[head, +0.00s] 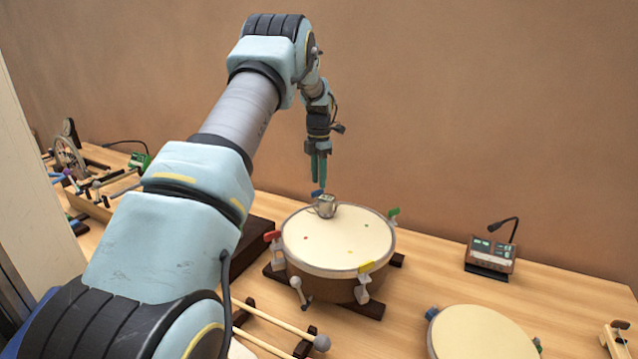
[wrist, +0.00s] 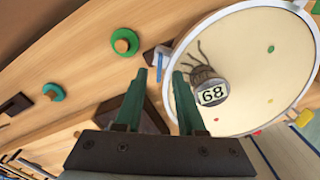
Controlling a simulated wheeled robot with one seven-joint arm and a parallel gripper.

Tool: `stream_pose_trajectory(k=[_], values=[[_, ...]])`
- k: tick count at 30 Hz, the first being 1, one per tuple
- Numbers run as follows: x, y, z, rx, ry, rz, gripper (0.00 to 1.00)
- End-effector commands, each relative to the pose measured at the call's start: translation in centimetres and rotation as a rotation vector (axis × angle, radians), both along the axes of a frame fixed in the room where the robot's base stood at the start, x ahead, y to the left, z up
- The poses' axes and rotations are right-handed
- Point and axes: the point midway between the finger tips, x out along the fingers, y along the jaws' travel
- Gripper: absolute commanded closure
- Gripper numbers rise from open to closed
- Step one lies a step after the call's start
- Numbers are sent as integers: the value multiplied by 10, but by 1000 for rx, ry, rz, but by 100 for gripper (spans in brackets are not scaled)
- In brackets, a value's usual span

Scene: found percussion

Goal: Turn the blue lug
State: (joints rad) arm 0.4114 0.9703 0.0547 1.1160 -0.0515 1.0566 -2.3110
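The round drum (head: 338,243) has a cream head and coloured lugs around its rim. Its blue lug (head: 318,193) sits at the far side, just below my gripper (head: 319,182). In the wrist view the blue lug (wrist: 160,57) shows just beyond and between the fingertips of my gripper (wrist: 164,74), beside the white drum rim (wrist: 176,46). The green fingers stand apart with nothing seen between them. I cannot tell whether they touch the lug. The drum's red lug (head: 272,236), green lug (head: 393,214) and yellow lug (head: 372,266) also show.
A small display device (head: 326,207) sits on the drum head near the blue lug; it reads 68 in the wrist view (wrist: 211,95). A second drum (head: 480,333), also with a blue lug (head: 432,313), stands front right. A microphone unit (head: 490,256) stands behind it.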

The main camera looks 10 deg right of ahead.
Motion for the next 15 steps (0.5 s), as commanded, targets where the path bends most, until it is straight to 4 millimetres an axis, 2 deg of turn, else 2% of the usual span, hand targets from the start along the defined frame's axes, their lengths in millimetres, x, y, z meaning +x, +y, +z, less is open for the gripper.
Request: stream_pose_trajectory(k=[6,15], values=[[0,0,-25,-1,2,0,62],[0,0,-33,0,0,0,62]])
